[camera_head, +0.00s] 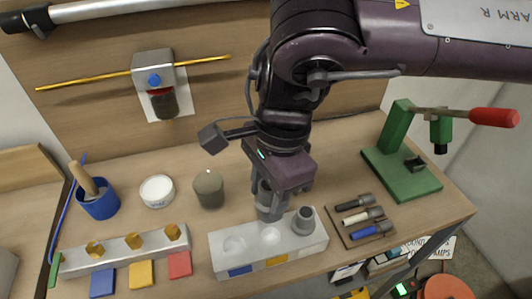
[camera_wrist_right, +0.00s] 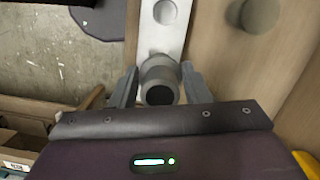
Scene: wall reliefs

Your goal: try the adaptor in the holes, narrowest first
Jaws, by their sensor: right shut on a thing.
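My right gripper (camera_head: 284,192) is shut on a grey stepped adaptor (camera_head: 265,204), upright over the middle of a pale block (camera_head: 222,266). In the right wrist view the adaptor (camera_wrist_right: 158,82) sits between the fingertips, its dark round opening facing the camera. I cannot tell whether its lower end is in a hole or just above one. A wide round hole (camera_head: 234,245) shows at the block's left end. Blue and yellow labels mark its front. A second grey tapered piece (camera_head: 304,221) stands at the block's right end. My left gripper is not in view.
Behind the block stand a dark round pot (camera_head: 208,189) and a white tub (camera_head: 157,190). At left are a blue cup (camera_head: 98,203) and a bar with brass hexagons (camera_head: 115,258).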

